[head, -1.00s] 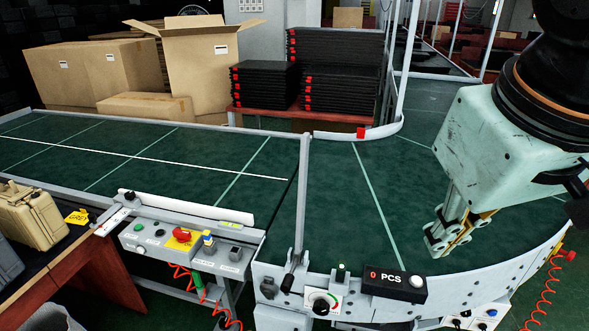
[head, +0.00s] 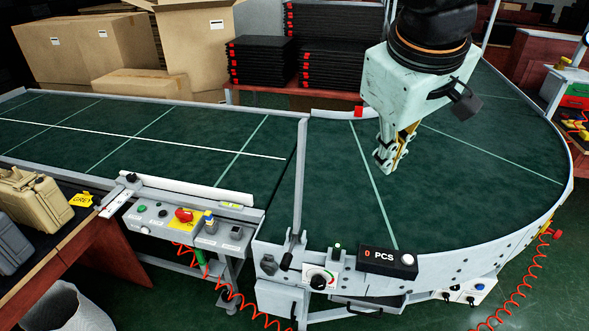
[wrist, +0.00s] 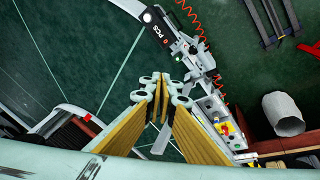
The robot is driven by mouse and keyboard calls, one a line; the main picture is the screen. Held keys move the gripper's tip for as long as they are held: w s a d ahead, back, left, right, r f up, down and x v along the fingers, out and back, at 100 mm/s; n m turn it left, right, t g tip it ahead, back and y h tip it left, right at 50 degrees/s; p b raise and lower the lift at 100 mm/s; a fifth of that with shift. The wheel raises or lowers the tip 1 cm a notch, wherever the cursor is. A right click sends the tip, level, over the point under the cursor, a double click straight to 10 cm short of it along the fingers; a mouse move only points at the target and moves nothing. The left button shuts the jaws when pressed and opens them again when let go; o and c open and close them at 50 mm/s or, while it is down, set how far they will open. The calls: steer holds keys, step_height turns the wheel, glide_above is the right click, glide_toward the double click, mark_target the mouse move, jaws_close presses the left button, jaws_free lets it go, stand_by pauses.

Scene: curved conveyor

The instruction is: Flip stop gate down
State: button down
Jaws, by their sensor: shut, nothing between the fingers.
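The stop gate (head: 301,175) is a long thin grey bar hinged at the front edge of the conveyor, beside a small dark handle (head: 287,261). It appears raised, with its far end overlapping the back rail in the head view. My gripper (head: 385,168) points down above the green curved belt, to the right of the bar and apart from it. Its fingers are shut and empty. The wrist view shows the closed fingers (wrist: 162,84) from above, hiding part of the belt and possibly the bar.
A black PCS counter (head: 387,260) and a dial panel (head: 320,278) sit on the front edge right of the hinge. A button panel (head: 180,222) is at left. The belt (head: 480,130) is empty. Boxes and black trays (head: 340,60) stand behind.

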steer(key=w+a+f+n+p, duration=0.1)
steer(key=w+a+n+p, duration=0.2)
steer(key=w+a, duration=0.35)
steer(key=w+a+f+n+p, duration=0.1)
steer(key=w+a+n+p, duration=0.2)
steer(key=w, duration=0.7)
steer(key=s+a+f+n+p, duration=0.2)
steer(key=s+a+f+n, duration=0.1)
steer(key=a+f, duration=0.4)
steer(key=shift+s+a+f+g, duration=0.35)
steer(key=shift+s+a+g, duration=0.1)
steer(key=shift+a, duration=0.7)
steer(key=shift+f, duration=0.1)
steer(key=b, duration=0.1)
glide_above(296, 189)
steer(key=s, duration=0.2)
steer(key=shift+w+a+f, duration=0.1)
steer(key=shift+a+f, duration=0.05)
steer(key=shift+f, duration=2.3)
steer(key=shift+w+a+f, duration=0.1)
steer(key=shift+f, duration=2.35)
